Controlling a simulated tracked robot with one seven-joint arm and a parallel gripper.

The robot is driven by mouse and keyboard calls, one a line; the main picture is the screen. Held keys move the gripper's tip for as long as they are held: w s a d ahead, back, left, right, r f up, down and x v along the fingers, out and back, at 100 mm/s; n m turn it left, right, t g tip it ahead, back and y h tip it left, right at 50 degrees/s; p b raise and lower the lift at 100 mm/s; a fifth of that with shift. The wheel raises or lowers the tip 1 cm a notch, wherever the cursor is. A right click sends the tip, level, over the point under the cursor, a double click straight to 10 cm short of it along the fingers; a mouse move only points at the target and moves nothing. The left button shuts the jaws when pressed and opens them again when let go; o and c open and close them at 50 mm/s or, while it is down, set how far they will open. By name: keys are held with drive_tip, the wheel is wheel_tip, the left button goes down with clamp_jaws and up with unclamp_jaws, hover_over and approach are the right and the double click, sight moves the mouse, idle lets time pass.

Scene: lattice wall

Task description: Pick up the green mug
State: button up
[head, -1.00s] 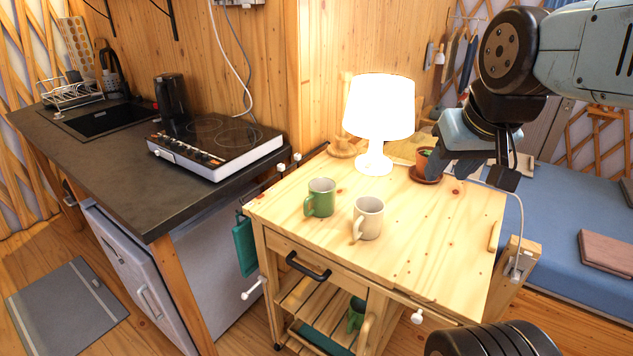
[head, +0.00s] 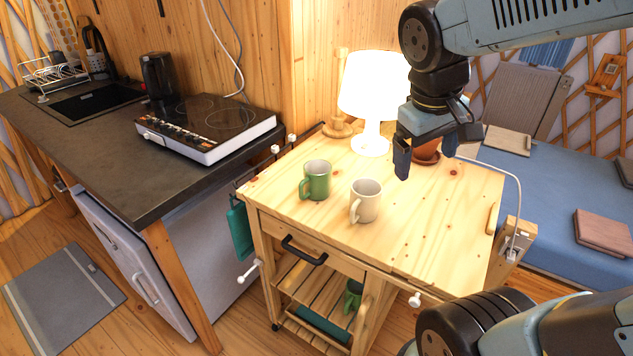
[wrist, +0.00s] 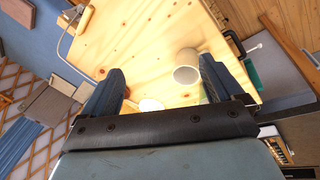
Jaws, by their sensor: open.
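The green mug (head: 316,180) stands upright on the wooden cart top (head: 425,235), its handle toward the left. A cream mug (head: 366,201) stands just right of it and nearer the front. Another green mug (head: 353,294) is partly visible on the cart's lower shelf. My gripper (head: 430,152) is open and empty above the back right of the cart, up and right of both mugs. In the wrist view my gripper (wrist: 161,66) shows its fingers spread, with the cream mug (wrist: 186,70) between them near the right finger. I cannot make out the green mug there.
A lit white lamp (head: 373,92) stands at the back of the cart. A plant pot (head: 427,150) is partly hidden behind my gripper. A counter with a hob (head: 207,125) is at left, a blue bed (head: 548,205) at right. The cart's front right is clear.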

drive_tip(key=shift+o, duration=0.4)
drive_tip(key=w+a+f+n+g+h, duration=0.2)
drive_tip(key=w+a+f+n+h, duration=0.1)
drive_tip(key=w+f+n+h, duration=0.2)
drive_tip(key=shift+w+a+f+n+h, duration=0.25)
drive_tip(key=shift+w+f+n+h, duration=0.15)
drive_tip(key=shift+n, duration=0.4)
drive_tip(key=n+t+h, duration=0.5)
drive_tip(key=n+t, duration=0.8)
drive_tip(key=n, duration=0.4)
approach(308, 185)
drive_tip(key=shift+y, duration=0.3)
drive_tip(key=x, duration=0.6)
drive_tip(key=shift+w+d+r, duration=0.15)
drive_tip(key=shift+d+r, duration=0.1)
drive_tip(key=shift+r, duration=0.1)
drive_tip(key=shift+f+x, duration=0.2)
drive_tip(key=shift+x, duration=2.45)
drive_tip(key=shift+c, duration=0.5)
drive_tip(key=c, duration=1)
